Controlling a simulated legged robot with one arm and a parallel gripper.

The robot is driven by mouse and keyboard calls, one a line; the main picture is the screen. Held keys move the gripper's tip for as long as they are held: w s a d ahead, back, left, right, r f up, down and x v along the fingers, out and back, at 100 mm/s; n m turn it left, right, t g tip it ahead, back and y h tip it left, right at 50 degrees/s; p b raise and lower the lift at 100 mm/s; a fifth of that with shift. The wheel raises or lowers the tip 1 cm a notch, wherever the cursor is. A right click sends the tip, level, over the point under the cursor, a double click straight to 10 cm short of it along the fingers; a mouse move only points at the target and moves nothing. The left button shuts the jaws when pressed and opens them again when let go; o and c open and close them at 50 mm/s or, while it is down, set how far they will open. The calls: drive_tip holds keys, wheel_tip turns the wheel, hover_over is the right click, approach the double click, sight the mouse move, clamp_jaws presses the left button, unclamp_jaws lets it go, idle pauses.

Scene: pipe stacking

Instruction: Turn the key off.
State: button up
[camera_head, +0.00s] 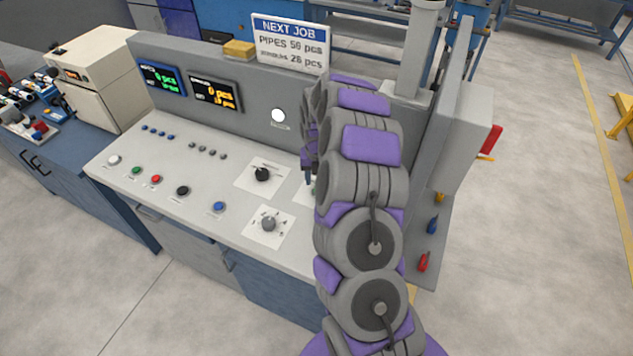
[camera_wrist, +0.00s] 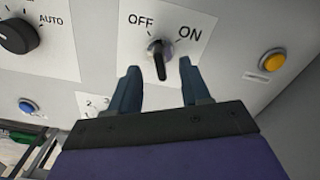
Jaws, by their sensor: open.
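The key switch (camera_wrist: 159,60) shows in the wrist view on a white plate (camera_wrist: 130,50) marked OFF at upper left and ON at upper right. Its dark grip runs nearly up and down in the picture; I cannot tell which label it is set to. My gripper (camera_wrist: 159,68) is open, one finger on each side of the key with a visible gap to both. In the head view my gripper (camera_head: 308,177) is low over the console's right part, and my arm hides the key.
A black selector dial (camera_wrist: 17,36) is left of the key plate, a yellow button (camera_wrist: 272,62) to its right and a blue button (camera_wrist: 27,107) at lower left. In the head view the grey console (camera_head: 120,190) has screens, a raised back panel and a grey dial (camera_head: 268,222).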

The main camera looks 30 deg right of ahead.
drive_tip(key=shift+f+b, duration=0.35)
drive_tip(key=shift+f, duration=1.7)
drive_tip(key=shift+c, duration=0.3)
clamp_jaws()
drive_tip(key=shift+o, duration=0.3)
unclamp_jaws()
